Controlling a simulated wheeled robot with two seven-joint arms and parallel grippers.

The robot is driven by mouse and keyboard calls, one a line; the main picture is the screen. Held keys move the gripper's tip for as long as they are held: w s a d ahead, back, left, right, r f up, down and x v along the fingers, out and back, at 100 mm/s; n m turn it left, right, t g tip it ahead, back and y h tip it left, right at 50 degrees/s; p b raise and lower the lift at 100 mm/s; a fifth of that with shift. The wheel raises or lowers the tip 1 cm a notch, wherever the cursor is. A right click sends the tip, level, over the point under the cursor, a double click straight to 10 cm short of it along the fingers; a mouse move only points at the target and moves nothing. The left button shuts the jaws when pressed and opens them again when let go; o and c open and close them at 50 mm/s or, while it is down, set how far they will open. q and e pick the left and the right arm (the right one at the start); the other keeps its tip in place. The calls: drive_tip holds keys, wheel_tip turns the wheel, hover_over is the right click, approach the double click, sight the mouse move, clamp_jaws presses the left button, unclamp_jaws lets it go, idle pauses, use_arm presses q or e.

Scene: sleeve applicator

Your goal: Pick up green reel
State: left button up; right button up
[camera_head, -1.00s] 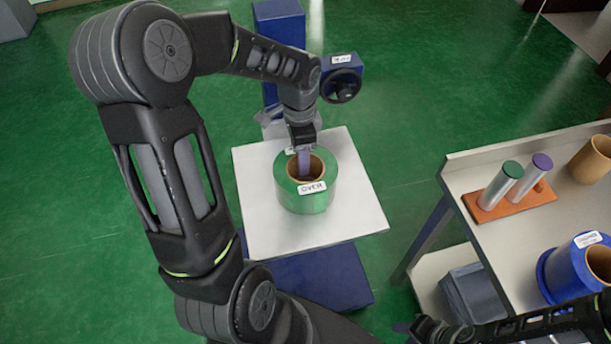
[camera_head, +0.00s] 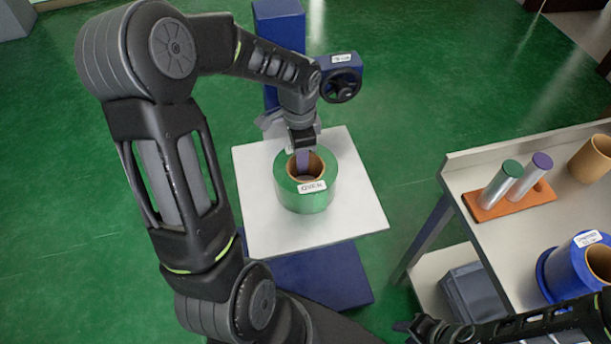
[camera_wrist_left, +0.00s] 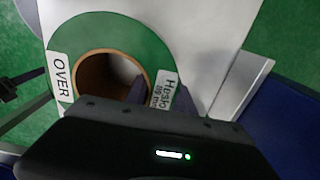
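The green reel (camera_head: 308,200) stands upright on the white square plate (camera_head: 265,228), its brown cardboard core open at the top and an "OVER" label on its front. My left gripper (camera_head: 302,153) is over the reel's far side, pointing down. In the left wrist view, the reel (camera_wrist_left: 103,28) shows one finger of my left gripper (camera_wrist_left: 160,97) inside the core and the other just outside the rim, so the fingers straddle the wall. Whether they press on it is not clear. My right gripper (camera_head: 415,328) is at the bottom edge, small and dark, its fingers unclear.
A blue machine column (camera_head: 278,25) with a black handwheel (camera_head: 341,85) stands behind the plate. At right, a grey table (camera_head: 500,240) bears an orange holder (camera_head: 510,207) with green-topped and purple-topped cylinders, a blue reel (camera_head: 572,265) and a brown core (camera_head: 592,160).

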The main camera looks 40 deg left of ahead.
use_arm(q)
clamp_jaws()
drive_tip(key=shift+r, duration=0.1)
idle(0.8)
